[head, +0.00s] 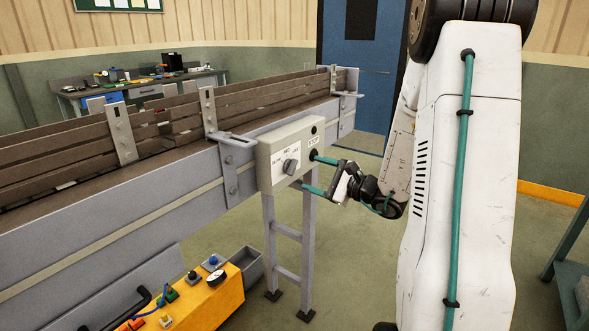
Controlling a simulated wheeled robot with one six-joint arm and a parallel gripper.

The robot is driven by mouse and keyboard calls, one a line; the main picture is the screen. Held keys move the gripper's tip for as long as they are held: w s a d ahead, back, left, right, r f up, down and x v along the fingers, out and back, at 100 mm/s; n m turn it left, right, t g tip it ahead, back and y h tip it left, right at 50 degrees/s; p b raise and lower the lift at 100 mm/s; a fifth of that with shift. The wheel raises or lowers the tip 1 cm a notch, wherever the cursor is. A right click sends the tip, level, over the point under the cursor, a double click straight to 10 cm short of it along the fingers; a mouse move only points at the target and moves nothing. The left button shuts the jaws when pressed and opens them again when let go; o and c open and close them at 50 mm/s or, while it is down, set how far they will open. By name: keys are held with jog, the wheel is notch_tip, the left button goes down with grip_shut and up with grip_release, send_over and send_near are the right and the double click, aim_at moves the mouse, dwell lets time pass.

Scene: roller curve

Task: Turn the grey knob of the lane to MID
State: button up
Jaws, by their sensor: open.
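The grey knob (291,166) sits on a white label plate on the front of a beige control box (270,154). Small lettering surrounds the knob, too small to read surely, and I cannot tell which mark it points to. My gripper (308,173) is open, with two teal fingers spread one above the other. They point left toward the box, just right of the knob. The upper fingertip overlaps a dark round part on the box's right side. Nothing shows between the fingers, and I cannot tell whether they touch the box.
The box is fixed to the grey side rail of a conveyor lane (150,205) with brown slatted guards. A grey support leg (309,240) stands below. A yellow control box (205,300) with buttons is at lower left. Open floor lies right of the leg; a workbench (140,91) stands behind.

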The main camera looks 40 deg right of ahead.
aim_at(295, 168)
jog(key=x, duration=0.7)
jog(key=shift+w+a, duration=0.1)
jog(key=shift+a, duration=0.05)
jog(key=c, duration=1)
